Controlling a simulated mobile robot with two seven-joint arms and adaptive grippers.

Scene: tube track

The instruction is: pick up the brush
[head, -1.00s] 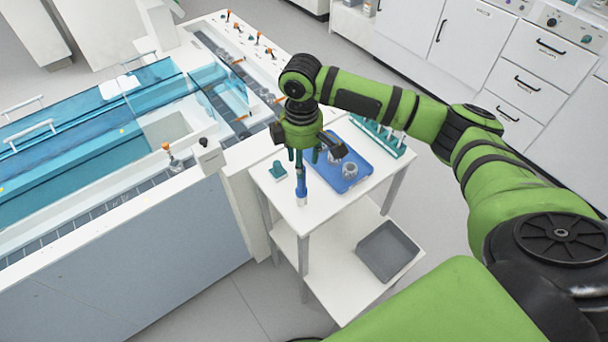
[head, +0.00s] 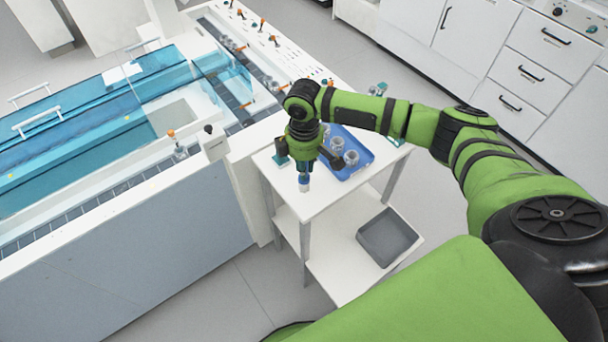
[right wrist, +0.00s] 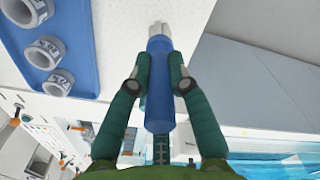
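The brush has a blue handle (right wrist: 158,105) and a pale tip (right wrist: 159,34). In the right wrist view it lies between the two fingers of my right gripper (right wrist: 159,78), with the tip pointing away from the wrist. The pads appear to touch the handle on both sides, so the gripper looks shut on it. In the head view the brush (head: 304,184) is upright below my right gripper (head: 303,170), near the front left of the small white table (head: 325,195). Whether its tip touches the table is unclear. My left gripper is out of view.
A grey bin (head: 388,238) sits on the lower shelf. A blue-lidded machine (head: 90,140) stands to the left.

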